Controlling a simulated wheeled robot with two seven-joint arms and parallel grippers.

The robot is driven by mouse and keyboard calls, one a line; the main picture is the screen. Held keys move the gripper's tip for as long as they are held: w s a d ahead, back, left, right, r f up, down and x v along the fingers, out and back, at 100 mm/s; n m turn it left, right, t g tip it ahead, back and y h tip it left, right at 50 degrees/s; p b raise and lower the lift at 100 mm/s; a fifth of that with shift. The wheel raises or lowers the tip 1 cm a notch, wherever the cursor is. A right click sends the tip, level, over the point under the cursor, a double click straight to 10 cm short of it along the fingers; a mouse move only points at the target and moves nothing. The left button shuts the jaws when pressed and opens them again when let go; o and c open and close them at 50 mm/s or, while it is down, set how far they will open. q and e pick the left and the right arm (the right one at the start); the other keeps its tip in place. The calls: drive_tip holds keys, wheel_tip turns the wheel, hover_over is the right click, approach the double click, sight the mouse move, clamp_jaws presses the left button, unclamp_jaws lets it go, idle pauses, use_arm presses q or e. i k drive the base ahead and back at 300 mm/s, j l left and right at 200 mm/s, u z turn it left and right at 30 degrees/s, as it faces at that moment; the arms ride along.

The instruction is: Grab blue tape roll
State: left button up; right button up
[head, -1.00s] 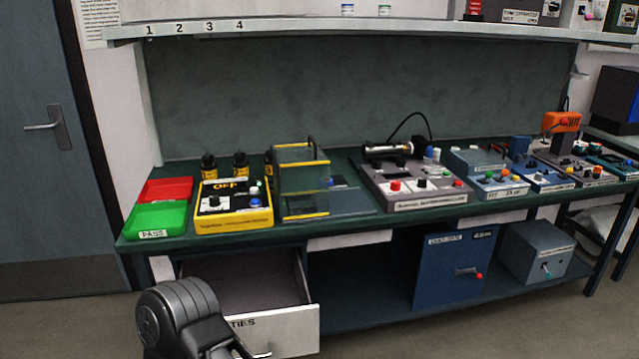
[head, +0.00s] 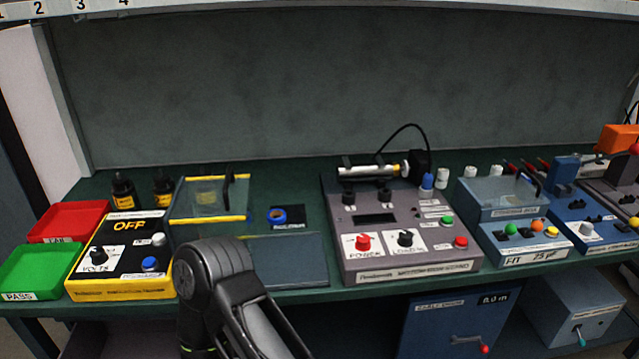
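The blue tape roll (head: 276,216) lies on a small dark labelled mat (head: 295,222) on the green bench, right of the yellow-edged clear box and left of the grey tester. Nothing touches it from above. A black link of my own arm rises from the bottom of the head view, in front of the bench edge and below the roll. Neither gripper's fingers show in this view.
A yellow OFF meter (head: 125,285), a clear box (head: 208,207) and a flat dark panel (head: 288,262) stand around the roll. The grey tester (head: 410,262) is to the right. Red (head: 68,220) and green (head: 40,272) trays are far left.

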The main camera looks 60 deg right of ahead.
sight(270, 221)
drive_tip(key=l, duration=1.85)
